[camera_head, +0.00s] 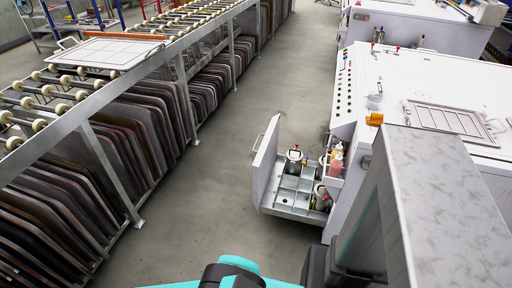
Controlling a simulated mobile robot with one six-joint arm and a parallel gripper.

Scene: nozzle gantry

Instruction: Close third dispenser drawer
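An open dispenser drawer (292,201) sticks out to the left from the white machine (390,85), low near the floor. The drawer's metal tray holds a few canisters (293,160) and bottles (336,161). I cannot tell from this view which drawer in the row it is. Teal and black parts of my own arm (236,272) show at the bottom edge, apart from the drawer. My gripper is not in view.
A long roller conveyor (94,97) with racks of dark panels (145,115) below runs along the left. Clear grey floor (203,183) lies between it and the drawer. A large grey block hides the machine's lower right. Another white machine (420,24) stands behind.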

